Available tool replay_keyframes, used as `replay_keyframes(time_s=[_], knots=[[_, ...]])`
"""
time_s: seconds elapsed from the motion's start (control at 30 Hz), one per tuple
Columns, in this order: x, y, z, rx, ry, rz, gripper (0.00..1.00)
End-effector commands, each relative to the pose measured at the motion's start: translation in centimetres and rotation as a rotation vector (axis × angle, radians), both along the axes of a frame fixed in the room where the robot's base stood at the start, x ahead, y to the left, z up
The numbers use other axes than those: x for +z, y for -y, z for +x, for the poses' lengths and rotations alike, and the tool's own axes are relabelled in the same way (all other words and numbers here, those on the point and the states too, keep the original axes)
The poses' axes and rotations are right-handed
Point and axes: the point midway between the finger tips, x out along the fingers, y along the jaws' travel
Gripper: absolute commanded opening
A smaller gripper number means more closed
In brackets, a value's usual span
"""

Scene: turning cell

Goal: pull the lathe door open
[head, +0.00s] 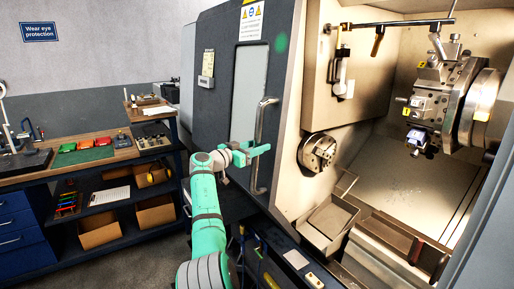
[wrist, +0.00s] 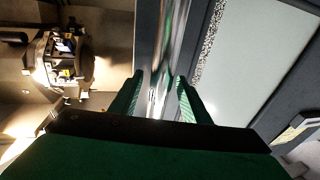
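The lathe door (head: 219,75) is a dark grey panel with a tall pale window. It stands to the left of the wide opening, and the inside of the lathe shows. Its handle (head: 266,115) is a vertical metal bar near the door's right edge. My green gripper (head: 259,152) is at the handle's middle height. In the wrist view the handle (wrist: 165,45) runs between my two fingers (wrist: 158,98). The right finger looks close to the bar, and a gap shows beside the left finger. The fingers look open around it; contact is unclear.
The lathe's chuck (head: 319,152) and tool turret (head: 440,95) are inside the opening at right. A workbench (head: 100,143) with coloured trays and boxes stands at left. Some floor is free between bench and lathe.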

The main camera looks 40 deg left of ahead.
Motion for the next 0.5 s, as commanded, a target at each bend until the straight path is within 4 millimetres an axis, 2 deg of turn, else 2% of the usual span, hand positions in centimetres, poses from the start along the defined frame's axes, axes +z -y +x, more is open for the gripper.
replay_keyframes(time_s=[0.27,0.5], knots=[[-0.1,-0.1,-0.1,0.0,-0.001,-0.001,0.42],[-0.2,-0.3,-1.4,0.001,-0.001,0.0,0.42]])
